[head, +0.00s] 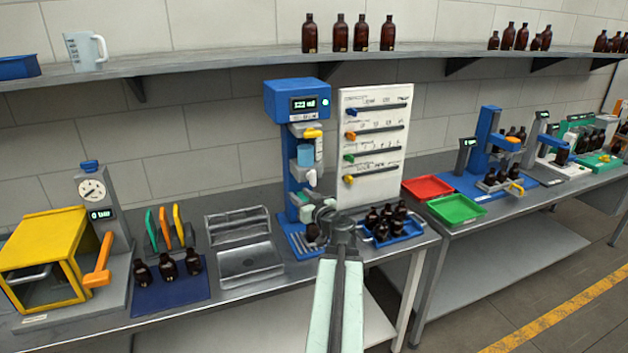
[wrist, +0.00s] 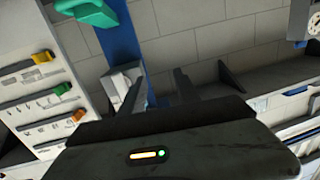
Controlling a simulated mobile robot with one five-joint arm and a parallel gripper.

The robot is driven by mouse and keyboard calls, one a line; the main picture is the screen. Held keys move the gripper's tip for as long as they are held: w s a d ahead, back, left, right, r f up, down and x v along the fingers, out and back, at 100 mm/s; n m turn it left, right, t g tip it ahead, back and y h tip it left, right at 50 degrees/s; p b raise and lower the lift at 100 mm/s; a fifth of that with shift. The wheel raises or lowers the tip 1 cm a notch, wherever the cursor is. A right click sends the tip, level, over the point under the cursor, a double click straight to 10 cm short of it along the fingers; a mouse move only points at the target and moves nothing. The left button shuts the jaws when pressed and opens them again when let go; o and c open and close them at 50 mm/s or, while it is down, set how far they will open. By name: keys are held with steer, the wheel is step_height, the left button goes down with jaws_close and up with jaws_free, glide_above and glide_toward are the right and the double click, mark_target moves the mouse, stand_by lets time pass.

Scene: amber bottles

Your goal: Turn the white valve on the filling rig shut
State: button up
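The filling rig (head: 292,180) is a blue column with a lit display box, on the left table. Its white valve (head: 311,178) hangs below a light-blue cup and a yellow lever. My gripper (head: 322,208) is just below and slightly right of the valve in the head view, partly over the rig's lower part. In the wrist view, which is upside down, my two dark fingers (wrist: 158,82) stand apart with a gap between them. A white part, probably the valve (wrist: 121,84), is by the left finger, partly hidden by it. I cannot tell whether they touch or how the valve is turned.
A white slider panel (head: 372,187) stands right of the rig; it also shows in the wrist view (wrist: 35,72). A blue tray (head: 412,229) of dark bottles lies in front of it. A grey metal tray (head: 250,262) is left. A shelf (head: 215,65) runs above.

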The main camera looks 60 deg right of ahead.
mark_target(314, 178)
steer(key=s+d+r+m+h, duration=0.1)
steer(key=s+d+r+h, duration=0.15)
steer(key=s+d, duration=0.3)
steer(key=shift+g, duration=0.4)
steer(key=x, duration=0.7)
steer(key=shift+w+f, duration=0.15)
steer(key=shift+f, duration=0.25)
steer(key=shift+a, duration=0.2)
jaws_close()
